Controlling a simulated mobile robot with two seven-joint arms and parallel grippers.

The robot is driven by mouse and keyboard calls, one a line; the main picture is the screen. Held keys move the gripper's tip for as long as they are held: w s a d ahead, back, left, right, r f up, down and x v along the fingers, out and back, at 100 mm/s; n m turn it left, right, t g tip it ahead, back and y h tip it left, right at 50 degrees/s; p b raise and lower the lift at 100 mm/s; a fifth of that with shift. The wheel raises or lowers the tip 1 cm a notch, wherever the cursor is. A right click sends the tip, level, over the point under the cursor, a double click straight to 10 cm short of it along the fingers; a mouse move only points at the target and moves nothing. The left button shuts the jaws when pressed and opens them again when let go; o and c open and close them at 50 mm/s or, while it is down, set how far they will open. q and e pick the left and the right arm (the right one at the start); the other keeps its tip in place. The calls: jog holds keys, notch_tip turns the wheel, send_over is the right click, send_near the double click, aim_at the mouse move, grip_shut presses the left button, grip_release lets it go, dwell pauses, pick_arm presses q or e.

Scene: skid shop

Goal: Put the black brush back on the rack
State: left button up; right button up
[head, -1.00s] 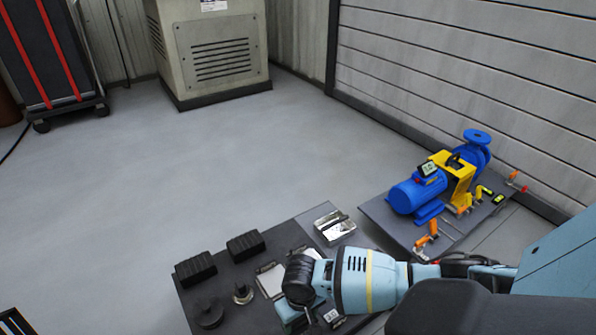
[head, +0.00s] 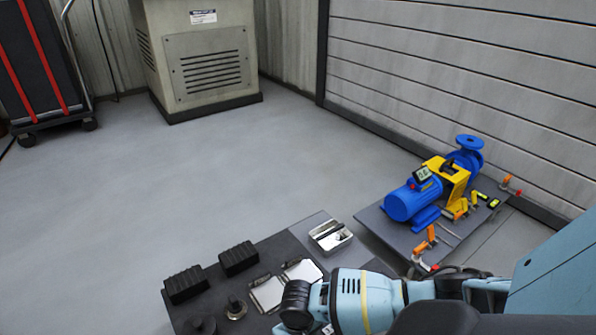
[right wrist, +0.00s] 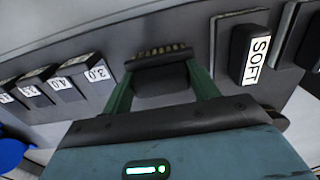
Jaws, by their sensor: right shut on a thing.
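In the right wrist view, the green fingers of my right gripper (right wrist: 160,78) are shut on a black block-shaped thing with a row of yellowish bristles along its far edge, which looks like the black brush (right wrist: 162,80). Behind it is a dark grey surface (right wrist: 190,25) with raised strips and labelled blocks; I cannot tell whether this is the rack, or whether the brush touches it. In the head view, my right arm reaches over the dark bench, and its gripper is mostly cut off at the bottom edge. My left gripper is not in view.
A black block marked SOFT (right wrist: 252,55) stands right of the brush; several numbered blocks (right wrist: 85,75) stand left. The bench (head: 222,290) also holds black ribbed blocks (head: 238,258) and a silver tray (head: 330,236). A blue pump (head: 412,202) stands beyond. Open floor lies behind.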

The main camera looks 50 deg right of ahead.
jog(key=o, duration=0.9)
jog(key=shift+f, duration=0.1)
pick_arm(q)
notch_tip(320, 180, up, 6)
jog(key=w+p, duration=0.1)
jog(key=p, duration=0.5)
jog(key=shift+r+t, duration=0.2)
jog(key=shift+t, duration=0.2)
pick_arm(e)
notch_tip(320, 180, up, 12)
jog(key=shift+r, duration=0.2)
